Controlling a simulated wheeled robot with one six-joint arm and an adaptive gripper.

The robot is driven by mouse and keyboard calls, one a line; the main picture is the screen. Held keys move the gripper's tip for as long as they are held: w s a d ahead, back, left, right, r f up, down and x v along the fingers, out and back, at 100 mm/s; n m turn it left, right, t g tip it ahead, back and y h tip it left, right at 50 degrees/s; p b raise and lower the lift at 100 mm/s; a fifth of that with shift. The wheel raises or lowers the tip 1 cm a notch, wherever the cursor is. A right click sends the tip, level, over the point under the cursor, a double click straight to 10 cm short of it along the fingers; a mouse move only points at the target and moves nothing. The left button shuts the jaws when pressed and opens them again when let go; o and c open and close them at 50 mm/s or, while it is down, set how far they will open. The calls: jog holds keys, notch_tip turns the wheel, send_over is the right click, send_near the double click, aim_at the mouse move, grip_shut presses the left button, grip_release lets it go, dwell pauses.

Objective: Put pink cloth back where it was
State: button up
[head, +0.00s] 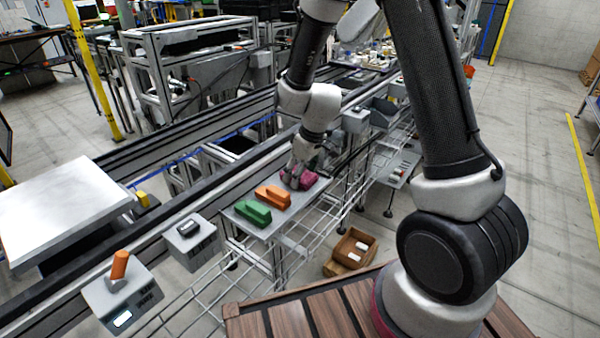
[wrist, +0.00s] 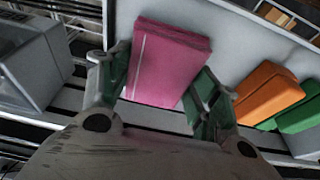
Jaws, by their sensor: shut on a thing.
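The pink cloth (head: 308,181) is a folded magenta block at the far end of a light grey shelf plate (head: 244,222) in the head view. My gripper (head: 294,180) is down at it, partly covering it. In the wrist view the pink cloth (wrist: 165,65) lies between the two green-padded fingers of my gripper (wrist: 160,95), which are shut on it. The cloth is at the plate surface; whether it rests fully on it I cannot tell.
An orange block (head: 272,197) and a green block (head: 253,212) lie in a row beside the cloth on the plate. A conveyor rail (head: 150,232) runs behind. A brown box (head: 350,248) with white items sits below. Grey control boxes (head: 190,240) stand at left.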

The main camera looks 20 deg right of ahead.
aim_at(308, 178)
jog(key=shift+f, duration=0.15)
jog(key=o, duration=0.7)
jog(key=s+d+r+m, duration=0.1)
jog(key=s+d+r, duration=0.25)
jog(key=r, duration=0.45)
jog(key=s+d+r+m+t, duration=0.1)
jog(key=s+d+r, duration=0.2)
jog(key=s+r, duration=0.3)
jog(key=s+d+r+m, duration=0.1)
jog(key=s+d+r, duration=0.2)
jog(key=r, duration=0.6)
jog(key=s+d+r+m+h, duration=0.1)
jog(key=s+d+m, duration=0.1)
jog(key=s, duration=0.5)
jog(key=s+d+r+m, duration=0.2)
jog(key=s+d, duration=0.1)
jog(key=s, duration=0.3)
jog(key=shift+s+r+t+h, duration=0.3)
jog(key=shift+s+t+h, duration=0.1)
